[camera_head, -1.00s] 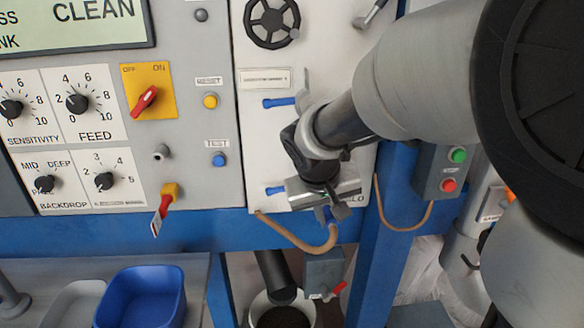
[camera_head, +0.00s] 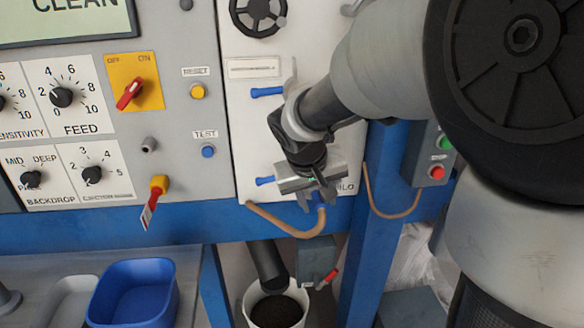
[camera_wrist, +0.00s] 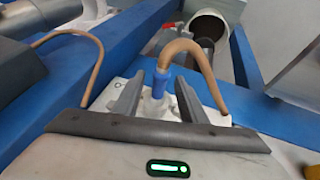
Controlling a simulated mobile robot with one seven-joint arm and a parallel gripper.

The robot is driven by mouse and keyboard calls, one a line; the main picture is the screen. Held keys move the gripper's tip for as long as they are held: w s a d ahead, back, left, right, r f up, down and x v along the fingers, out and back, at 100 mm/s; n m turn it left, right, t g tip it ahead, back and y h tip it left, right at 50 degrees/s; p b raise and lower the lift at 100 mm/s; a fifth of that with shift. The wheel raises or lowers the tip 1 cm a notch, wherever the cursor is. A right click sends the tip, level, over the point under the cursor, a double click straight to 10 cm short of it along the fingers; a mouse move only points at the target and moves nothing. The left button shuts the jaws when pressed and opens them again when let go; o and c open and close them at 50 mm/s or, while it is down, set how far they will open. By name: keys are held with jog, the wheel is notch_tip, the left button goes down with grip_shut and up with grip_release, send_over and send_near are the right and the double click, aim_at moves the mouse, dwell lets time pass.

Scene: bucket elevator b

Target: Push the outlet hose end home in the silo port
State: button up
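The outlet hose (camera_wrist: 190,50) is tan and arches up and over to the right in the wrist view. Its blue end (camera_wrist: 161,82) sits at the pale silo port (camera_wrist: 155,104) on the white panel; I cannot tell how deep it is seated. My gripper (camera_wrist: 157,92) has its two dark fingers apart, one on each side of the port and blue end, with gaps visible. In the head view, the hose (camera_head: 285,222) loops below my gripper (camera_head: 322,200), which is at the panel's lower edge and hides most of the port.
A blue frame beam (camera_head: 150,233) runs below the panel. Blue handles (camera_head: 265,181) stick out left of my gripper. A second thin tan hose (camera_head: 390,213) hangs at the right. A grey box with a red lever (camera_head: 318,262) and a white bucket (camera_head: 276,310) are below.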

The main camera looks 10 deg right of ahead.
jog(key=p+v, duration=0.3)
jog(key=v, duration=1.4)
jog(key=shift+r, duration=0.2)
jog(key=shift+s, duration=0.1)
jog(key=s+d+f+t+y, duration=0.1)
jog(key=s+d+f, duration=0.15)
jog(key=s, duration=0.45)
jog(key=s+d+f+y, duration=0.2)
jog(key=s+f, duration=0.1)
jog(key=s, duration=0.4)
notch_tip(320, 180, up, 14)
jog(key=p, duration=1.4)
jog(key=shift+f+m, duration=0.25)
jog(key=shift+m, duration=0.05)
